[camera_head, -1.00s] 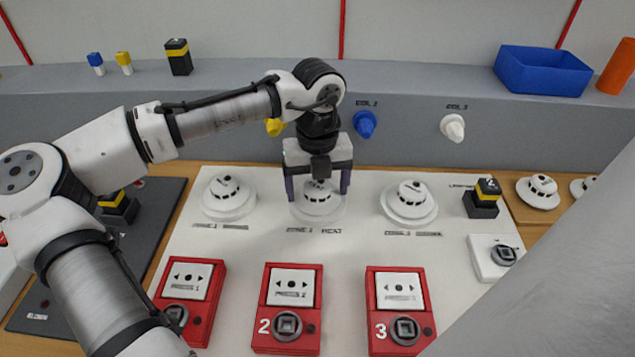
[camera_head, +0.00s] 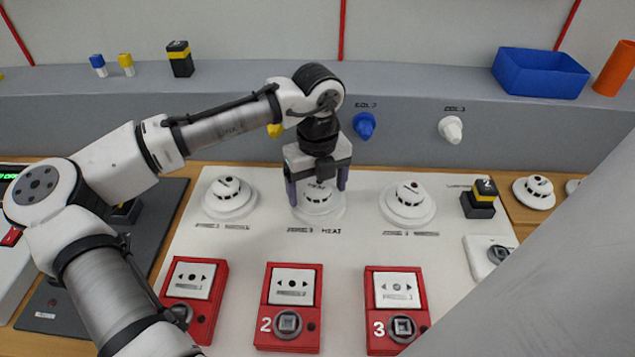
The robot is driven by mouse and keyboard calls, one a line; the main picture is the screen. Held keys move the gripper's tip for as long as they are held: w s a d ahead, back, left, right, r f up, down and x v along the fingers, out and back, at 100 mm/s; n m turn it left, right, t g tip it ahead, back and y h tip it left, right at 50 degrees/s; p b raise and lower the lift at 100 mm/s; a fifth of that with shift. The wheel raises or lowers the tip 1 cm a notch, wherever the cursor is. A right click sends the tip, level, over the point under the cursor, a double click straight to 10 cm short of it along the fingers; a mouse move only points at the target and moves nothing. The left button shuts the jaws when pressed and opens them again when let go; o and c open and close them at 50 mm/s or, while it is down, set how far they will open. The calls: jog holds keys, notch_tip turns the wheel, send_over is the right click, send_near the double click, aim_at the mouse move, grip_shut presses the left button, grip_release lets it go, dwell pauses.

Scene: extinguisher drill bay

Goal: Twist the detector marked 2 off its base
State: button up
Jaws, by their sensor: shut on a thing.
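The detector marked 2 (camera_head: 318,206) is the middle white round detector on the white board, with a label in front reading HEAT. My gripper (camera_head: 316,190) points down over it and is shut on it, one dark finger at each side. The palm hides part of the detector's top. The detector sits at its base; I cannot tell whether it has turned or come loose.
Other detectors sit left (camera_head: 229,197) and right (camera_head: 408,203) of it. Red call points, one marked 2 (camera_head: 291,306) and one marked 3 (camera_head: 397,306), line the front. A blue bin (camera_head: 540,73) stands on the back ledge. A grey shape covers the lower right.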

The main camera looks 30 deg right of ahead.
jog(key=shift+r+n+p, duration=0.1)
jog(key=shift+n+p, duration=0.3)
jog(key=shift+n, duration=0.2)
jog(key=shift+n, duration=0.5)
jog(key=shift+n+p, duration=0.3)
jog(key=shift+p, duration=0.15)
jog(key=shift+n+p, duration=0.35)
jog(key=shift+n, duration=0.25)
jog(key=shift+r, duration=0.1)
jog(key=shift+r+p, duration=2.85)
jog(key=shift+p, duration=0.1)
